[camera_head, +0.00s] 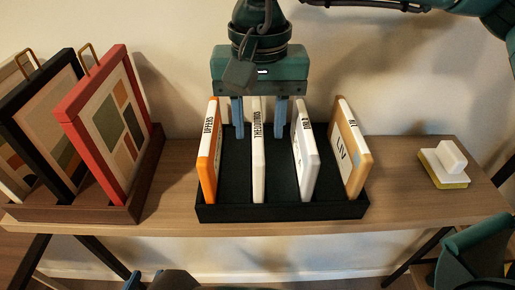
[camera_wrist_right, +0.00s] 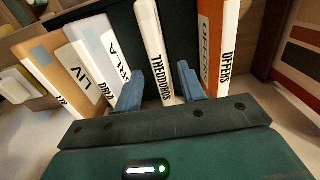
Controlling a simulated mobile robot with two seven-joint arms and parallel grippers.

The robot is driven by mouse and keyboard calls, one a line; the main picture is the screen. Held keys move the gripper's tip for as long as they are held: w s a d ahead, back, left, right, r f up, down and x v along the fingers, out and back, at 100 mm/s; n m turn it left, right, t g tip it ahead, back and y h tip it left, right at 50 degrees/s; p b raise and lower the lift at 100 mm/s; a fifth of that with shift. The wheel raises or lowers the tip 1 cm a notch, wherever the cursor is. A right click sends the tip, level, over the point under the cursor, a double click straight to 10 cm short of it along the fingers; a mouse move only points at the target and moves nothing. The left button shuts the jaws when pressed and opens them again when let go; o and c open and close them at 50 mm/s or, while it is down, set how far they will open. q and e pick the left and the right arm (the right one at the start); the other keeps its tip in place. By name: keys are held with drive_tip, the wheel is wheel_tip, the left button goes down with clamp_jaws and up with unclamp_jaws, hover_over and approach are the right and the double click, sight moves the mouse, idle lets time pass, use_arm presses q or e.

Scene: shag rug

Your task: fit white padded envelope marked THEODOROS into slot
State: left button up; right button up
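The white padded envelope marked THEODOROS (camera_head: 258,165) stands upright in the black slotted rack (camera_head: 285,212), between the orange-and-white OFFERS piece and a white one. It also shows in the right wrist view (camera_wrist_right: 155,50). My right gripper (camera_head: 261,128) reaches down from above behind the envelope. Its two blue fingers are spread, one on each side of the envelope's end. In the right wrist view the fingers (camera_wrist_right: 162,92) stand apart from the envelope with gaps on both sides. I do not see my left gripper.
The rack also holds OFFERS (camera_head: 208,155), a white envelope (camera_head: 305,150) and an orange-edged LIV envelope (camera_head: 351,150). Framed pictures (camera_head: 110,120) stand in a brown rack at left. A white-and-yellow block (camera_head: 444,165) lies at right. Shelf space between it and the rack is clear.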

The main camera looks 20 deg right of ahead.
wheel_tip(320, 180, down, 4)
drive_tip(key=shift+a+f, duration=0.1)
drive_tip(key=shift+f, duration=0.1)
drive_tip(key=shift+c, duration=0.2)
clamp_jaws()
drive_tip(key=shift+w, duration=0.1)
